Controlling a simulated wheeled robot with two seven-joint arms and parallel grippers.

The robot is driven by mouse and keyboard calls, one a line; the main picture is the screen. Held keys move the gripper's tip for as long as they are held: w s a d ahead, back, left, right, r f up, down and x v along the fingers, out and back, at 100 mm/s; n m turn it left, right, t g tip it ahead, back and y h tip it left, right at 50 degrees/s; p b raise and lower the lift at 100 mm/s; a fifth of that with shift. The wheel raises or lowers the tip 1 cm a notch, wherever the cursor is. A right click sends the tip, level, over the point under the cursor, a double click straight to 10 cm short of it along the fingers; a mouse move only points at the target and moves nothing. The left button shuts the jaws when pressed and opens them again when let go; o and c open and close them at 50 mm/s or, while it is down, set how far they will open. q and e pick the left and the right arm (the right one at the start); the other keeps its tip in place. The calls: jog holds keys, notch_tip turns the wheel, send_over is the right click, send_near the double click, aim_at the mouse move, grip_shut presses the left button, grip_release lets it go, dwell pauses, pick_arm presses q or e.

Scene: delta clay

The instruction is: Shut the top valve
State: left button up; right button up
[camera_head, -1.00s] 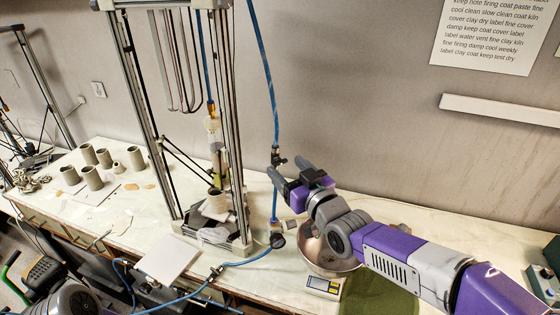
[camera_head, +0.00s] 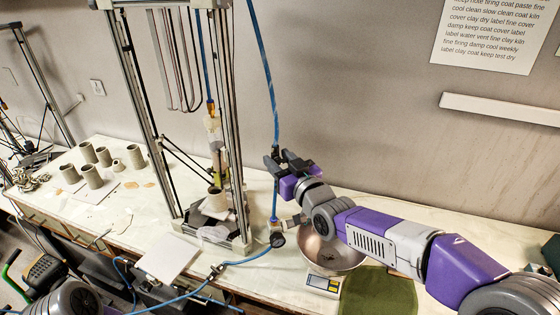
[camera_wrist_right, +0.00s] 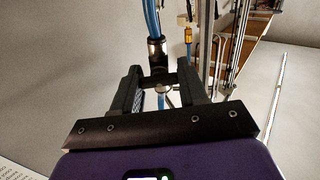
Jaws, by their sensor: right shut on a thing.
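The top valve (camera_head: 275,150) is a small dark fitting in the blue hose (camera_head: 265,70) that hangs in front of the wall, right of the metal frame. My right gripper (camera_head: 279,158) reaches it from the right and is shut on it. In the right wrist view, the valve (camera_wrist_right: 157,50) stands between the two dark fingers of the gripper (camera_wrist_right: 161,78), with blue hose above and below. The fingers hide part of the valve, and I cannot tell its handle angle.
A lower valve with a round dark gauge (camera_head: 277,239) sits at the table. A metal bowl (camera_head: 330,249) on a scale stands below my right arm. The clay printer frame (camera_head: 238,150) is close on the left. Several clay cups (camera_head: 92,176) stand farther left.

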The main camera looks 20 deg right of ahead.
jog(key=shift+f+m+b, duration=0.1)
jog(key=shift+m+b, duration=0.3)
jog(key=shift+b, duration=0.3)
jog(key=shift+c, duration=0.2)
jog(key=shift+m, duration=0.3)
jog(key=o, duration=1.1)
jog(key=shift+c, duration=0.2)
jog(key=b+v, duration=0.1)
jog(key=v, duration=0.6)
jog(key=shift+s, duration=0.25)
